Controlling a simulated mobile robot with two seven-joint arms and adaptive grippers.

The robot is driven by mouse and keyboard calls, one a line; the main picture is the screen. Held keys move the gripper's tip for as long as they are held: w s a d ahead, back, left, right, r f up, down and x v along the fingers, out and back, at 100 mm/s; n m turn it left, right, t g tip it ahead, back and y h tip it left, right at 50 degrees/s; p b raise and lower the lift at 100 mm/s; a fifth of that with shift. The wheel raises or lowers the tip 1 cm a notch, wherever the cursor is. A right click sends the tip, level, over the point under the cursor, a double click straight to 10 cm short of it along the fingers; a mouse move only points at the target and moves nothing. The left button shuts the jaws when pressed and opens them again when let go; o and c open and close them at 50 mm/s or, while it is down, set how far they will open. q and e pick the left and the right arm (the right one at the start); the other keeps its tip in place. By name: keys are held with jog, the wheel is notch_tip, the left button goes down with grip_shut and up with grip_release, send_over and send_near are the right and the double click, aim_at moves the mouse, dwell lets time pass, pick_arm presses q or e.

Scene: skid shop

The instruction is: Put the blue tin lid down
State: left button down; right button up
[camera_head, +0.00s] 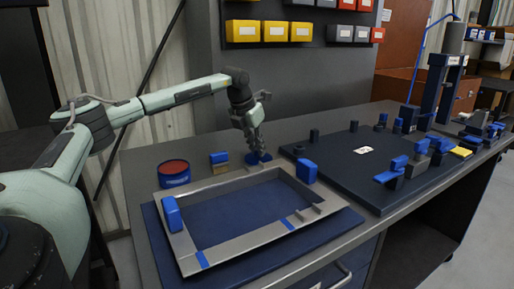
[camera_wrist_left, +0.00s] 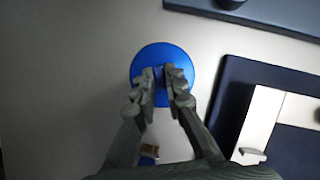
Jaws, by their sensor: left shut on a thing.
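The blue tin lid (camera_head: 264,158) is a flat blue disc just behind the far edge of the grey frame. In the left wrist view the blue tin lid (camera_wrist_left: 162,54) lies below the fingers. My left gripper (camera_head: 257,149) points down and is shut on the lid's middle; its fingertips (camera_wrist_left: 161,84) cover that part. I cannot tell whether the lid touches the bench top or hangs just above it. An open round blue tin (camera_head: 174,181) with a reddish inside stands on the bench to the left. My right gripper is not in view.
The grey rectangular frame (camera_head: 232,184) lies on a dark blue mat (camera_head: 152,232), with blue clamps on it. A small blue-topped block (camera_head: 219,158) stands between tin and lid. A dark plate (camera_head: 345,179) with blue clamps fills the right side. Bare bench surrounds the lid.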

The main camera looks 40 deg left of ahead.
pick_arm(q)
jog(key=shift+f, duration=0.2)
jog(key=c, duration=1.6)
grip_release()
jog(key=shift+r, duration=0.1)
jog(key=v, duration=1.2)
jog(key=shift+r, duration=0.15)
